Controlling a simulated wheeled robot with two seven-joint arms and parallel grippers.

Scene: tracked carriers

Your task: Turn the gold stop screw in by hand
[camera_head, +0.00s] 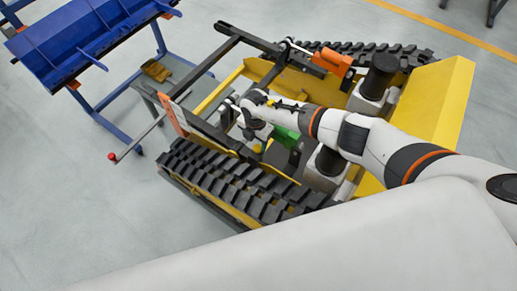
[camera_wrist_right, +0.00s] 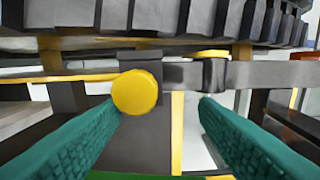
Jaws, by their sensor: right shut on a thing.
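The gold stop screw (camera_wrist_right: 135,92) shows its round yellow head in the right wrist view, in front of a dark bracket. In the head view a small yellow knob (camera_head: 258,148), apparently the same screw, is beside the near track. My right gripper (camera_wrist_right: 158,103) has its two teal fingers on either side of the screw and is shut on it. The head shows nearer the left finger, and the exact contact is hard to see. In the head view the right hand reaches in over the carrier, its fingers mostly hidden. My left gripper is not in view.
The yellow tracked carrier has a near black track (camera_head: 225,180) and a far track (camera_head: 385,50). An orange block (camera_head: 331,62) sits on its far side. A red-tipped lever (camera_head: 112,156) sticks out at left. A blue trough (camera_head: 85,40) stands beyond. The floor at lower left is clear.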

